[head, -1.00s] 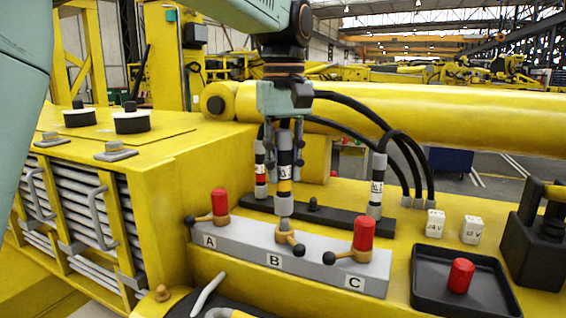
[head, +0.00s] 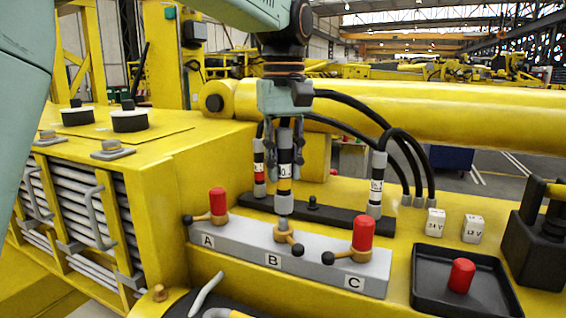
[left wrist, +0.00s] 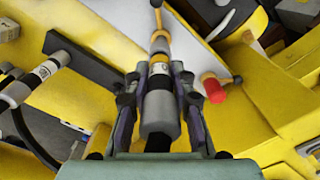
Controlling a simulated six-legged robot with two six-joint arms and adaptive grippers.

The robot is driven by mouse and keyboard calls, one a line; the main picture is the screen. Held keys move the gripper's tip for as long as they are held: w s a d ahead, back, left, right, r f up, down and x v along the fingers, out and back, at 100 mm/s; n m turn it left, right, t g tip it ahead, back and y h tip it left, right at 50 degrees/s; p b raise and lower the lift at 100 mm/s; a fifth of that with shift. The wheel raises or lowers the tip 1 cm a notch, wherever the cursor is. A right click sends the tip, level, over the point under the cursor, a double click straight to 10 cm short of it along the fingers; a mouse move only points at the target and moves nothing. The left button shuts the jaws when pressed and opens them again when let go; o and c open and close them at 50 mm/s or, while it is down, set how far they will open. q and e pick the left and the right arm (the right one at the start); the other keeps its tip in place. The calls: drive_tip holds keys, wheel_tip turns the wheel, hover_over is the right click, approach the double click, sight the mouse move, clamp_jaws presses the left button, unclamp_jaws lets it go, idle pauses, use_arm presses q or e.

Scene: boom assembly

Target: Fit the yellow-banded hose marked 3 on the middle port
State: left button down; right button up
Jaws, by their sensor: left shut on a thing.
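The held hose (head: 285,185) stands upright with its grey end on the middle port B (head: 286,233) of the grey port block (head: 232,240). I cannot tell how deeply it is seated. My left gripper (head: 285,145) is shut on this hose from above. In the left wrist view the hose (left wrist: 159,112) points away between the fingers (left wrist: 160,88), with a yellow tint by its label (left wrist: 159,68). The number is too small to read surely. Ports A and C carry red caps (head: 218,201) (head: 363,234). My right gripper is not in view.
A red-banded hose (head: 260,172) and another hose (head: 376,186) stand on the black rack (head: 330,217) behind the block. A black tray (head: 430,288) at the right holds a loose red cap (head: 461,275). Two white blocks (head: 435,222) (head: 473,229) stand behind it.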

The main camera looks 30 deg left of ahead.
use_arm(q)
drive_tip(key=shift+a, duration=0.1)
drive_tip(key=shift+s+r, duration=0.15)
drive_tip(key=shift+s, duration=0.05)
drive_tip(key=shift+w+f, duration=0.2)
drive_tip(key=shift+s+d+f, duration=0.2)
drive_tip(key=shift+f, duration=0.05)
idle(0.4)
drive_tip(key=shift+w+a+f, duration=0.1)
drive_tip(key=shift+w+f, duration=0.05)
drive_tip(key=shift+f, duration=0.25)
drive_tip(key=shift+s, duration=0.25)
idle(0.7)
drive_tip(key=shift+w, duration=0.1)
drive_tip(key=shift+f, duration=0.8)
idle(0.4)
drive_tip(key=c, duration=1.1)
unclamp_jaws()
